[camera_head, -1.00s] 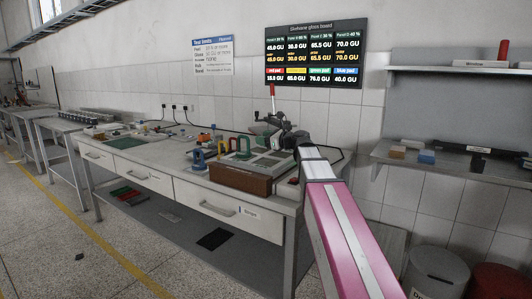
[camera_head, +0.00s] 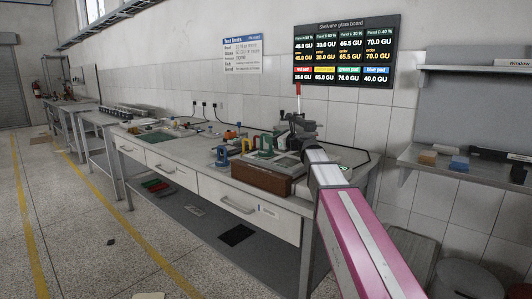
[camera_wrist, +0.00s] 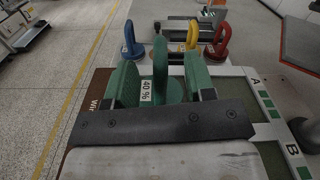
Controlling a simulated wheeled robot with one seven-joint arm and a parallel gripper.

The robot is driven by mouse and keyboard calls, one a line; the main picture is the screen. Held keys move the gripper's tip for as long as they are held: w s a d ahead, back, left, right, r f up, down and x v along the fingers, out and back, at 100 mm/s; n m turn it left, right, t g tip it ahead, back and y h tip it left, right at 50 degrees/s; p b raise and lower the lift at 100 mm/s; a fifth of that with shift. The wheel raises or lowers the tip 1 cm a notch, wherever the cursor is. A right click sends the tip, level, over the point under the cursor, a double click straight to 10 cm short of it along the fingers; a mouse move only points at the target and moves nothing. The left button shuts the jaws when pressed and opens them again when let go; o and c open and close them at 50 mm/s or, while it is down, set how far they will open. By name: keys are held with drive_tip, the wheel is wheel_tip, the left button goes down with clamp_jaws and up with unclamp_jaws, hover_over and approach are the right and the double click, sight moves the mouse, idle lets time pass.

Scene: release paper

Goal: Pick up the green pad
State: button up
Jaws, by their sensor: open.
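The green pad (camera_wrist: 160,62) has an upright loop handle and shows in the middle of the wrist view, partly hidden by my gripper. It also shows in the head view (camera_head: 266,143) on the workbench, at the right of the pad row. My gripper (camera_wrist: 160,84) is open, with its jaws to the left and right of the green handle. I cannot tell whether either jaw touches it. A white "40 %" label (camera_wrist: 146,90) shows just below the handle. The blue pad (camera_wrist: 132,40), yellow pad (camera_wrist: 192,36) and red pad (camera_wrist: 221,42) stand beyond it.
A brown wooden box (camera_head: 261,178) sits at the bench front. A framed panel with cells marked A and B (camera_wrist: 268,108) lies at the right in the wrist view. A gloss board (camera_head: 347,50) hangs on the wall. Shelves (camera_head: 470,168) are at the right.

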drive_tip(key=x, duration=0.3)
drive_tip(key=shift+w+a, duration=0.15)
drive_tip(key=shift+a, duration=0.15)
clamp_jaws()
drive_tip(key=shift+d+f, duration=0.1)
idle(1.0)
